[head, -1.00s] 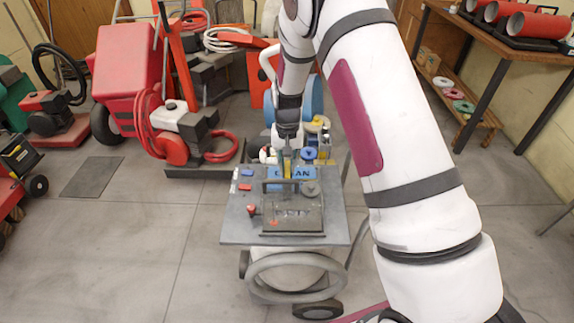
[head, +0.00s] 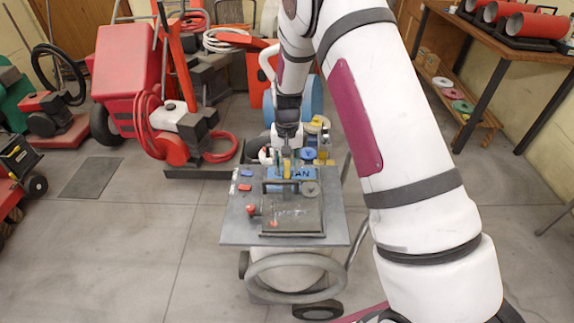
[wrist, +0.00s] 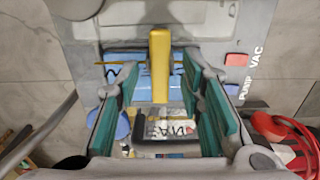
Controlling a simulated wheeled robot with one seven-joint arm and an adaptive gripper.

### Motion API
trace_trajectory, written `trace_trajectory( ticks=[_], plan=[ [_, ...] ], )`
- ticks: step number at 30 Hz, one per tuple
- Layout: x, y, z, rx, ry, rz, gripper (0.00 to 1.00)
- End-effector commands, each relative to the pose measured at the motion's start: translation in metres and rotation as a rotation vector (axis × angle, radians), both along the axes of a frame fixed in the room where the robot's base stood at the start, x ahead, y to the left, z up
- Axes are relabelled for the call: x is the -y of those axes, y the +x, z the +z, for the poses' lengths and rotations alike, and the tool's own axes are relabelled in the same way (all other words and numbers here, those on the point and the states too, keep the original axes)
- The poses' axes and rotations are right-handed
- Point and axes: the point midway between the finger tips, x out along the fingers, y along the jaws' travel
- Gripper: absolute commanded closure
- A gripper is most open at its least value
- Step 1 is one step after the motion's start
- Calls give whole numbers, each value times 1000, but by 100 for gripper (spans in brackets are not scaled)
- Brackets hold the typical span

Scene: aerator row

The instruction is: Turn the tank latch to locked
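The tank latch is a yellow bar (wrist: 159,62) over a blue plate (wrist: 160,86) on top of the machine's grey panel. In the wrist view the bar points up and down the picture. In the head view the yellow latch (head: 287,170) shows just below my gripper (head: 286,153), and the blue plate (head: 305,173) is partly covered. In the wrist view my gripper (wrist: 158,72) is open, with one teal-padded finger on each side of the bar. Gaps show on both sides. Which lettered position the latch points to cannot be read.
The grey panel (head: 235,225) carries a blue switch (head: 246,173), a red switch (head: 244,187), a red knob (head: 251,210), a round grey knob (head: 310,188) and a dark framed lid (head: 293,214). Red machines stand behind at left.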

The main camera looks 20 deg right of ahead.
Motion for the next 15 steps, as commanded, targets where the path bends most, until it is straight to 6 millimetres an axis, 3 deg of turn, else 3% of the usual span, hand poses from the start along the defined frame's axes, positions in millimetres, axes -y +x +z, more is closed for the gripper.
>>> trace_trajectory(
  ticks=[5,15],
  plan=[
    [0,1,24,5,0,1,65],
    [0,1,91,4,0,0,65]
  ],
)
